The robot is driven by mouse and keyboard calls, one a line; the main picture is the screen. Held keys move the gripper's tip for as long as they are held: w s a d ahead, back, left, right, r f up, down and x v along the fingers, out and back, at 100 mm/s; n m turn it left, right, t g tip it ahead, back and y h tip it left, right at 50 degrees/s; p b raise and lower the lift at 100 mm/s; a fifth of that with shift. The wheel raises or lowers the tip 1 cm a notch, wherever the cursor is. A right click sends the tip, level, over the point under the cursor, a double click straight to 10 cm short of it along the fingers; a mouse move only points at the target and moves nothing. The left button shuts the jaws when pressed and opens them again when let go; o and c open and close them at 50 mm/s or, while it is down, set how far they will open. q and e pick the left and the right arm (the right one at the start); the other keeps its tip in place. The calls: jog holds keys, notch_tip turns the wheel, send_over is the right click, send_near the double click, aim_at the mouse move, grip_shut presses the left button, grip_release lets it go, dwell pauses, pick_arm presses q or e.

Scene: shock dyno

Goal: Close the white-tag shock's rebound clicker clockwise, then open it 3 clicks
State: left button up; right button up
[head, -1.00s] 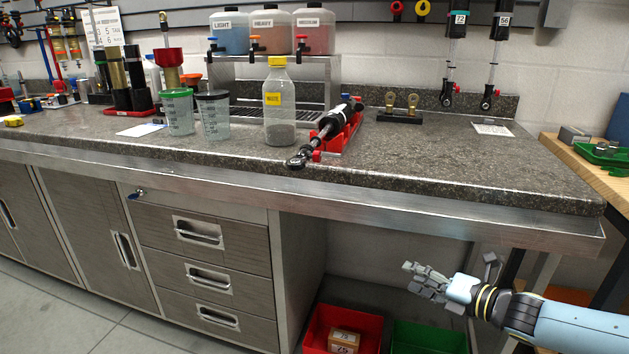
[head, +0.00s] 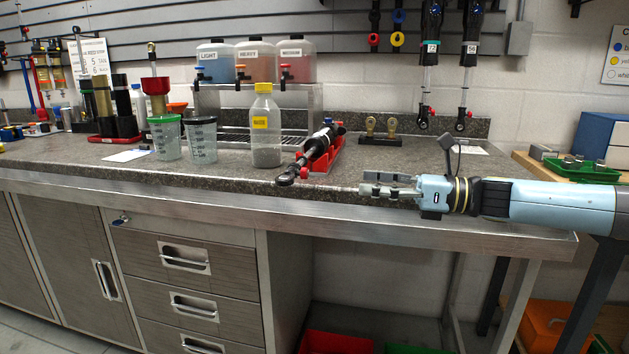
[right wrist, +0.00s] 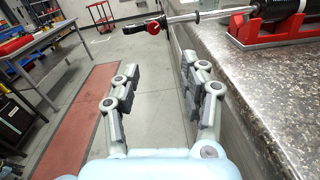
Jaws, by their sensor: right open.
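A shock (head: 318,146) with a black body, bare silver shaft and dark end eye (head: 287,178) lies in a red cradle (head: 336,151) on the bench. Its eye end points to the front edge. In the right wrist view the shock body (right wrist: 284,14) is at top right, and its eye with a red knob (right wrist: 155,27) lies beyond my fingers. I cannot make out a white tag on it. My right gripper (head: 374,187) is open and empty at the bench's front edge, right of the eye and apart from it. My left gripper is out of view.
A yellow-labelled bottle (head: 265,135) and two measuring cups (head: 202,140) stand left of the shock. Two shocks hang at the back (head: 431,60). The bench top (head: 400,160) right of the cradle is mostly clear.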

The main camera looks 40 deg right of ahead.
aim_at(305, 173)
jog(key=w+a+r+n+b, duration=0.1)
jog(key=w+a, duration=0.6)
jog(key=w, duration=0.1)
jog(key=shift+w+a+r+y, duration=0.15)
jog(key=shift+a+y, duration=0.1)
jog(key=shift+y, duration=0.05)
grip_shut()
